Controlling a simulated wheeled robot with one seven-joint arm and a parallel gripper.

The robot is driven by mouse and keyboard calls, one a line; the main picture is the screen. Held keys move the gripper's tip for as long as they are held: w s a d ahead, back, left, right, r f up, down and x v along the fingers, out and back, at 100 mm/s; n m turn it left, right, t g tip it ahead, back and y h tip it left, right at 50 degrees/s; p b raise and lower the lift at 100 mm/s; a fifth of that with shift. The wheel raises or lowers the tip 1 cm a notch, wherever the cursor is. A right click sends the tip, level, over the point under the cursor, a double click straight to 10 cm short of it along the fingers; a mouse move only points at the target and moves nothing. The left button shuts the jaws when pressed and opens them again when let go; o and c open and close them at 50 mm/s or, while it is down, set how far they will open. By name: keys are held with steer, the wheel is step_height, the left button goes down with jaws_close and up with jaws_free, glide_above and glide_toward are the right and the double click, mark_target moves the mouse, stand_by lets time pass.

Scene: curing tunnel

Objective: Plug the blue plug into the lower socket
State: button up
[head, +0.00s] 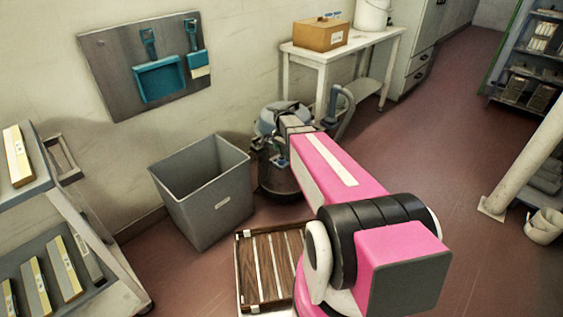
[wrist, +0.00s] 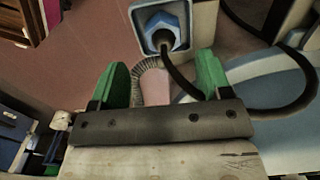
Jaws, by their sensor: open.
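In the wrist view the blue plug (wrist: 161,24) sits in the opening of a pale box-like housing (wrist: 203,22), with a black cable (wrist: 180,75) running from it down and to the right. My gripper (wrist: 163,78) is open and empty, its two green fingers apart, just below the plug in the picture. The plug is not between the fingers. I cannot tell whether the housing is a holder or a socket, and I cannot pick out the lower socket. In the head view my arm reaches toward a vacuum-like machine (head: 277,170); the plug and gripper cannot be made out there.
A ribbed hose (wrist: 150,63) shows beyond the fingers. A grey bin (head: 205,195) stands left of the machine, and a white table (head: 325,52) with a cardboard box (head: 321,35) behind it. A slatted wooden tray (head: 271,268) is near. The red floor at right is mostly clear.

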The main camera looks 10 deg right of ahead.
mark_target(282, 158)
steer(key=f, duration=0.4)
steer(key=shift+a+f, duration=0.35)
steer(key=shift+f, duration=0.05)
steer(key=c, duration=1)
